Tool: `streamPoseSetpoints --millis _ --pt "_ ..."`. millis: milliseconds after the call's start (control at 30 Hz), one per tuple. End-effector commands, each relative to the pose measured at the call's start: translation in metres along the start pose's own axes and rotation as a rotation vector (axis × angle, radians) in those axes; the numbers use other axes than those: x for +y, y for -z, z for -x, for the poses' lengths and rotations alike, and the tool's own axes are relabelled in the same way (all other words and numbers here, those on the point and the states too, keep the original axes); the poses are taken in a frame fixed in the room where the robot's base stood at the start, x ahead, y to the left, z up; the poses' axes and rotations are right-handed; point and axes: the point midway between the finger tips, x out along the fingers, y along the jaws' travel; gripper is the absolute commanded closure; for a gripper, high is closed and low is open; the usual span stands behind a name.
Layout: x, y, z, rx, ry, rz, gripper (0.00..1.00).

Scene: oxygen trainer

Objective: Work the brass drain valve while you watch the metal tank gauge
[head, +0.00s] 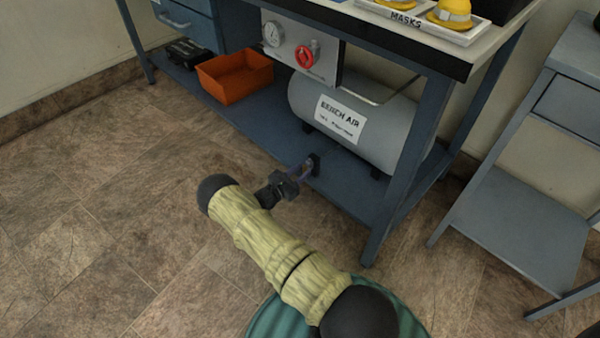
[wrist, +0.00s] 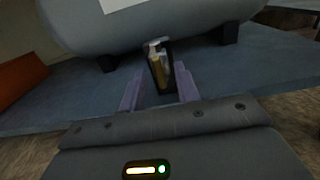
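The grey metal tank (head: 390,118), labelled "BENCH AIR", lies on the lower shelf. The brass drain valve (wrist: 157,68) shows below the tank in the wrist view, partly framed by dark parts. In the head view my gripper hides it. My gripper (head: 308,165) reaches low at the shelf, in front of the tank. In the wrist view my gripper (wrist: 160,84) has its two fingers apart, with the valve between or just beyond the tips; contact is not clear. A round white-faced gauge (head: 272,33) sits on the panel above the tank; its reading is too small to tell.
A red knob (head: 307,55) is on the panel beside the gauge. An orange bin (head: 235,77) stands on the shelf left of the tank. A bench leg (head: 408,165) rises right of my gripper. A grey side cart (head: 520,225) stands farther right. The floor at left is clear.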

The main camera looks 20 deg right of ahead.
Motion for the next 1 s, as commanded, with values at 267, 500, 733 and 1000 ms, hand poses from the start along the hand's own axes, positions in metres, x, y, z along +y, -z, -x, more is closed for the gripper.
streamPoseSetpoints --millis 267,500,733,1000 --pt "0.001 -0.002 0.013 0.0 -0.003 0.001 0.68" --pt "0.001 -0.004 0.054 0.0 -0.004 0.0 0.68" --pt "0.001 -0.003 0.1 0.0 -0.004 0.001 0.68" --pt "0.001 -0.002 0.152 0.0 -0.003 0.0 0.68"
